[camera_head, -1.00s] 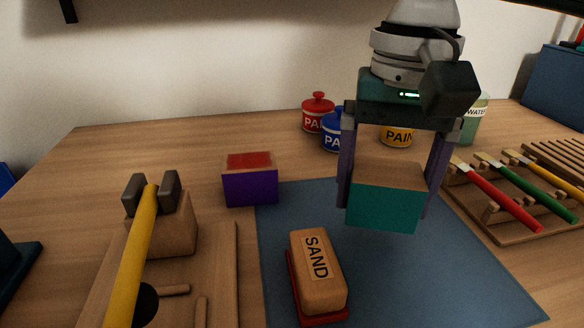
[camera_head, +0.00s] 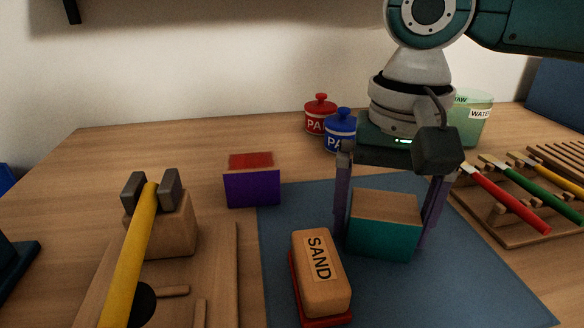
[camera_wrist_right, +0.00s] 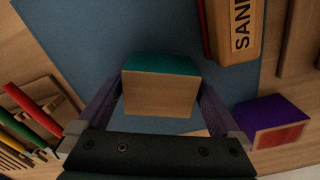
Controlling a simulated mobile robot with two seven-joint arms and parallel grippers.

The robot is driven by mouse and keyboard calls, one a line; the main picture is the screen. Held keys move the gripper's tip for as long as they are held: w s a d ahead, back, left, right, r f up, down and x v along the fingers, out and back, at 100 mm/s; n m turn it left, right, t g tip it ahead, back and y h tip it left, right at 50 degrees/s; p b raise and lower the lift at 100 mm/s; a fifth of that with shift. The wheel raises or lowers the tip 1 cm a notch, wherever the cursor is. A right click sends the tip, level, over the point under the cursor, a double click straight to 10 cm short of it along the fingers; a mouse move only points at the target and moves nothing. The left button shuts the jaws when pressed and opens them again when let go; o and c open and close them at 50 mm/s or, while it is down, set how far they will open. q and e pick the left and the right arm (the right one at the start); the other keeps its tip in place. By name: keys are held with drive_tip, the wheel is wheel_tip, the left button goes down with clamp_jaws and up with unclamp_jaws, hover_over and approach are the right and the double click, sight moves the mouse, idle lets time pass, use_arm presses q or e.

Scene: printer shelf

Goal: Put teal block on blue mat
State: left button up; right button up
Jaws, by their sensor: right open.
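The teal block (camera_head: 382,240), with a bare wood top, sits on the blue mat (camera_head: 455,285), right of the sanding block. It also shows in the right wrist view (camera_wrist_right: 160,92). My right gripper (camera_head: 385,240) is open around the block, one finger on each side, with a small gap visible on the right. In the right wrist view the fingers (camera_wrist_right: 160,105) stand apart on either side of it. My left gripper is not in view.
The "SAND" block (camera_head: 320,270) stands on the mat's left part. A purple block (camera_head: 252,189) is just left of the mat. Paint pots (camera_head: 340,128) stand behind. The mat's front right is clear.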

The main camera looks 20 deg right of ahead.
sight(383, 207)
wheel_tip(383, 207, up, 12)
drive_tip(key=p, duration=0.3)
drive_tip(key=shift+r, duration=0.15)
drive_tip(key=shift+a+p, duration=0.2)
drive_tip(key=shift+p, duration=0.1)
drive_tip(key=s+a+r+n+t+y+p, duration=0.1)
drive_tip(key=s+a+n+t+y+p, duration=0.2)
drive_tip(key=s+a+n+p, duration=0.7)
drive_tip(key=s+d+r+h+p, duration=0.35)
drive_tip(key=s+d+p, duration=0.25)
drive_tip(key=d+p, duration=0.2)
wheel_tip(383, 207, up, 37)
drive_tip(key=p, duration=3.6)
drive_tip(key=shift+a+m+t+y, duration=0.3)
drive_tip(key=shift+m+y, duration=0.05)
drive_tip(key=shift+m, duration=0.05)
drive_tip(key=shift+f, duration=0.1)
